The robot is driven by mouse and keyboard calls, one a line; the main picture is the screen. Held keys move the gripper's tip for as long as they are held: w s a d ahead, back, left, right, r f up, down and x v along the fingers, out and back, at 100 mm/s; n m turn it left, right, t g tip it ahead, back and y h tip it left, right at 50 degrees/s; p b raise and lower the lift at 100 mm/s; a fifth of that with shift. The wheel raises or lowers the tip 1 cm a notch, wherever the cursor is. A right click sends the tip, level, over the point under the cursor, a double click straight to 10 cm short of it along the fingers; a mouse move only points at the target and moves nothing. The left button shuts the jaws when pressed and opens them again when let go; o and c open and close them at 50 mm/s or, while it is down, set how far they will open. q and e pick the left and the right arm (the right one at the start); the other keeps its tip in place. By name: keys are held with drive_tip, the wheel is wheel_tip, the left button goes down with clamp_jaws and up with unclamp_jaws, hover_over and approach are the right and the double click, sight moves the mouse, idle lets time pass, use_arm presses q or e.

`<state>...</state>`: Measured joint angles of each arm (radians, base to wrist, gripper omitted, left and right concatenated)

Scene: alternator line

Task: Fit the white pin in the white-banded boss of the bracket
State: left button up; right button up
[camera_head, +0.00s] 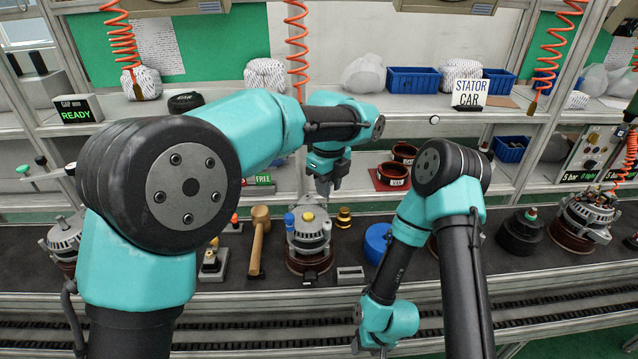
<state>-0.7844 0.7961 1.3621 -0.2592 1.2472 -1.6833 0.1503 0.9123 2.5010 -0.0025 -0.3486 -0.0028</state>
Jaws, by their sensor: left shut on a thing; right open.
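My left gripper (324,190) points down just above and right of the alternator bracket (308,238). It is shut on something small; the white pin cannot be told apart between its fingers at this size. The bracket stands upright on a brown round base, with a blue cap and a yellow cap on its top. The white-banded boss cannot be made out clearly. My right gripper (383,351) is low at the front of the bench, partly cut off by the bottom edge, open and away from the bracket.
A wooden mallet (259,240) and a small pin stand (211,264) lie left of the bracket. A brass part (343,218), a grey block (350,274) and a blue round part (377,243) stand to its right. Another alternator (588,215) stands far right.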

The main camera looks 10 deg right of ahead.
sight(328, 201)
use_arm(q)
drive_tip(key=shift+f, duration=0.1)
drive_tip(key=shift+f, duration=2.8)
drive_tip(key=shift+f, duration=1.9)
drive_tip(key=o, duration=1)
drive_tip(key=shift+r, duration=0.1)
wheel_tip(328, 201, up, 17)
drive_tip(key=shift+r, duration=0.1)
idle(0.5)
